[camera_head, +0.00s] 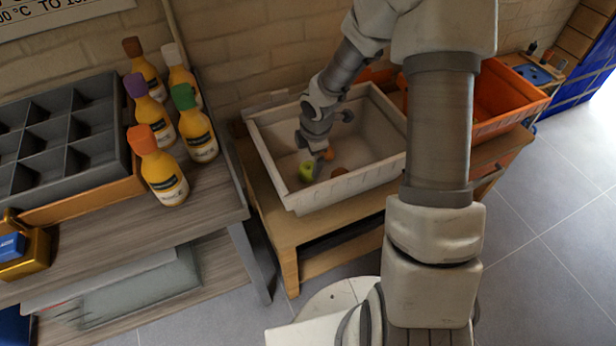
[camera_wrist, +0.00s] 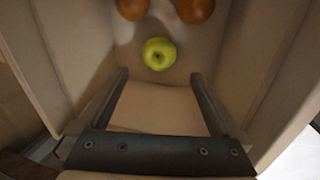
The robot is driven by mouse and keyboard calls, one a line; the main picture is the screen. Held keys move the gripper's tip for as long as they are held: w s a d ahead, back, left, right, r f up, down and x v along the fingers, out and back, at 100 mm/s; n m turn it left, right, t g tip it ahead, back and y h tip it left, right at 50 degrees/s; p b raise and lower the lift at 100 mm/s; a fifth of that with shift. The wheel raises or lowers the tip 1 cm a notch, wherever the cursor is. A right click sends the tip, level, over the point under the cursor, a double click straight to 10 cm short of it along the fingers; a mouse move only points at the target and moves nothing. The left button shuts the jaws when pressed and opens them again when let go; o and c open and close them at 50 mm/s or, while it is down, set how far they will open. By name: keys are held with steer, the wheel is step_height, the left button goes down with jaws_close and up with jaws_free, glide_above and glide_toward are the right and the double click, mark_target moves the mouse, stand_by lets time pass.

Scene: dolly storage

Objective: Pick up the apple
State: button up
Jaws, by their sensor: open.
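A yellow-green apple (camera_wrist: 159,54) lies on the floor of the pale crate (camera_head: 281,185). In the wrist view it sits just beyond and between the tips of my gripper (camera_wrist: 158,78), which is open and empty. In the head view the apple (camera_head: 306,171) shows at the lower left of my gripper (camera_head: 317,158), which reaches down into the crate. Two brownish-orange round fruits (camera_wrist: 194,9) and (camera_wrist: 132,8) lie near the apple at the top of the wrist view. I cannot tell whether the gripper touches the apple.
The crate walls stand close around my gripper. An orange crate (camera_head: 510,98) is to the right. On the left table, several bottles (camera_head: 165,178) stand beside a grey divided tray (camera_head: 60,140). Tiled floor (camera_head: 545,240) at the right is clear.

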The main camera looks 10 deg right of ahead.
mark_target(310, 168)
steer(key=b+x, duration=0.1)
steer(key=x, duration=0.1)
steer(key=b+x, duration=0.1)
steer(key=x, duration=0.2)
steer(key=b+x, duration=0.1)
steer(key=x, duration=0.2)
steer(key=shift+w+d+f+b, duration=0.1)
steer(key=shift+w+d+b, duration=0.05)
steer(key=shift+d+b, duration=0.2)
steer(key=c, duration=1.4)
steer(key=shift+r, duration=0.25)
